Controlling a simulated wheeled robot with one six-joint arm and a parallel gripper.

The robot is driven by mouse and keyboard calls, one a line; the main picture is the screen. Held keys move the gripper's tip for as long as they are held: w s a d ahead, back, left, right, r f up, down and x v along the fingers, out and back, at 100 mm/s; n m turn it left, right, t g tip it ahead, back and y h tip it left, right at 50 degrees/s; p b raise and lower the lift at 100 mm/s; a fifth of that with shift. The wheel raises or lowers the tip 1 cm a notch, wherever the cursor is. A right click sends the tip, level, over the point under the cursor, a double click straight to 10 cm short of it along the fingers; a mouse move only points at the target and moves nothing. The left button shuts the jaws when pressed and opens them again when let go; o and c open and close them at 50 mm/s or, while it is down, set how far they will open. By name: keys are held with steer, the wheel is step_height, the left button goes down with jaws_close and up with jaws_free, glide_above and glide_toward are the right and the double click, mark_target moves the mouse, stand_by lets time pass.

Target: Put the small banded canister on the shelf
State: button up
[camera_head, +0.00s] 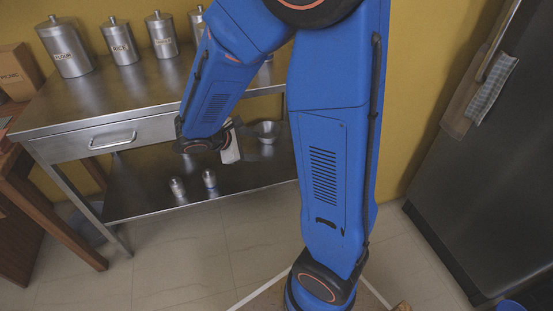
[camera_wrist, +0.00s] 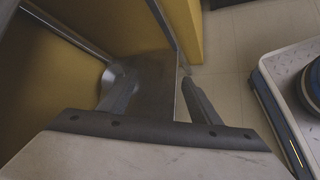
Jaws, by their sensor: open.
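Two small pale canisters, a left one (camera_head: 178,189) and a right one (camera_head: 210,180), stand upright on the dark lower shelf (camera_head: 140,190) of the steel table. They are too small in view to tell which is banded. My gripper (camera_head: 248,141) is above the lower shelf, to the right of and farther back than both canisters, partly hidden by my blue arm. In the wrist view my gripper (camera_wrist: 158,82) is open, with nothing seen held between its fingers. Neither small canister shows there.
A steel bowl (camera_head: 267,130) stands at the back of the lower shelf close to my gripper. Large labelled canisters, including flour (camera_head: 66,50) and rice (camera_head: 120,42), line the tabletop (camera_head: 110,95). A drawer (camera_head: 115,138) hangs under it. A dark fridge (camera_head: 480,150) stands right.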

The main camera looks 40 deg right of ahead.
steer(key=s+a+r+m+t+y, duration=0.1)
steer(key=s+r+m+y, duration=0.3)
steer(key=s, duration=0.6)
steer(key=s+a+r+m+t+y, duration=0.2)
steer(key=s+a+r+m+y, duration=0.2)
steer(key=s+r+m, duration=0.3)
steer(key=s+r+y, duration=0.1)
steer(key=s+r, duration=0.1)
steer(key=s, duration=0.1)
steer(key=shift+s+a+r+m+y, duration=0.15)
steer(key=shift+a+m+y, duration=0.15)
steer(key=shift+m, duration=0.1)
